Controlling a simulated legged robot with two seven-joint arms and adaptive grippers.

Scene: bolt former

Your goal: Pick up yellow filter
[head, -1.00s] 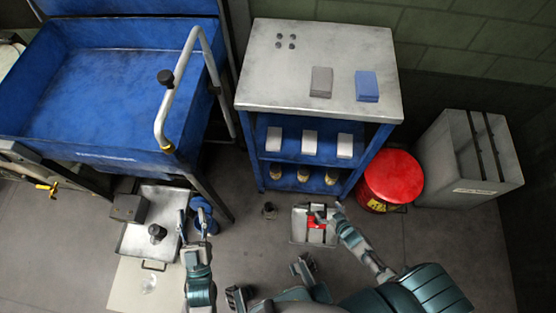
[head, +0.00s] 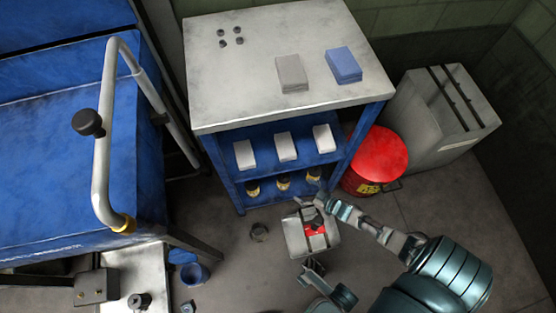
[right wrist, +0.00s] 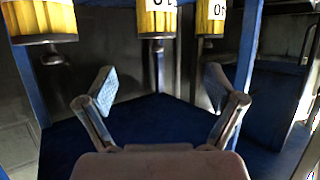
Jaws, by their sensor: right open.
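In the right wrist view a left filter (right wrist: 43,20), a middle filter (right wrist: 156,20) and a right filter (right wrist: 210,18) show along the top edge, partly cut off. My right gripper (head: 320,198) is in front of the shelf's right end. In its wrist view the right gripper (right wrist: 160,95) has its fingers spread, with nothing between them.
The blue cabinet (head: 262,22) has white boxes (head: 285,147) on its upper shelf. A red bin (head: 378,155) stands close on its right.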

